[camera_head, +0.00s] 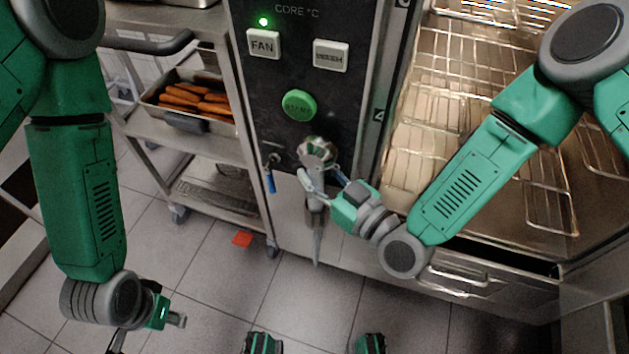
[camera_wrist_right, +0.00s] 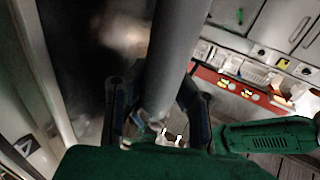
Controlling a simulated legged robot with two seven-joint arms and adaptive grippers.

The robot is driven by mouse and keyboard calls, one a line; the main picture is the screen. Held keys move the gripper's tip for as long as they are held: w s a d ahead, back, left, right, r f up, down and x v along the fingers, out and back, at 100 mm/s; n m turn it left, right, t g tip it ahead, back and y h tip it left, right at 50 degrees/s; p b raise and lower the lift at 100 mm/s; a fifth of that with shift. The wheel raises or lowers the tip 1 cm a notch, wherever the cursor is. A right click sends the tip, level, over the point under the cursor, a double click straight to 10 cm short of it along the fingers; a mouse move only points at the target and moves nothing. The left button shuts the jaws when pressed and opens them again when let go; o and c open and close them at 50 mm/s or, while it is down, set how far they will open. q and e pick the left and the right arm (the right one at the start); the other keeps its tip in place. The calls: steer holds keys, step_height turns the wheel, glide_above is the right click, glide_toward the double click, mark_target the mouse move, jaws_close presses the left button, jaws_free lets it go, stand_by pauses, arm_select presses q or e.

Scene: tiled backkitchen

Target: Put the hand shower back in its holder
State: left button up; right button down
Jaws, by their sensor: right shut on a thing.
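The hand shower (camera_head: 317,150) has a metallic head and stands roughly upright in front of the oven's control panel. A tapered grey part hangs below it. My right gripper (camera_head: 320,186) is shut around the shower. In the right wrist view, its fingers (camera_wrist_right: 158,115) lie on either side of a thick grey cylinder (camera_wrist_right: 178,50), the shower's handle. The holder cannot be clearly made out behind the shower and gripper, so I cannot tell whether they touch. My left gripper (camera_head: 176,319) hangs low at the left over the floor, away from the shower; its jaw opening is unclear.
The black control panel (camera_head: 345,85) carries a green round button (camera_head: 299,105). A small blue-handled part (camera_head: 270,178) hangs left of the shower. Wire racks (camera_head: 440,120) fill the oven at right. A trolley (camera_head: 190,140) holds a pan of sausage-like food (camera_head: 197,97). An orange piece (camera_head: 242,239) lies on the tiles.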

mark_target(323, 188)
step_height(323, 188, down, 3)
steer(key=shift+w+b, duration=0.15)
steer(key=shift+b, duration=0.4)
steer(key=shift+w+d+f, duration=0.1)
steer(key=shift+f, duration=0.05)
steer(key=c, duration=1.7)
jaws_free()
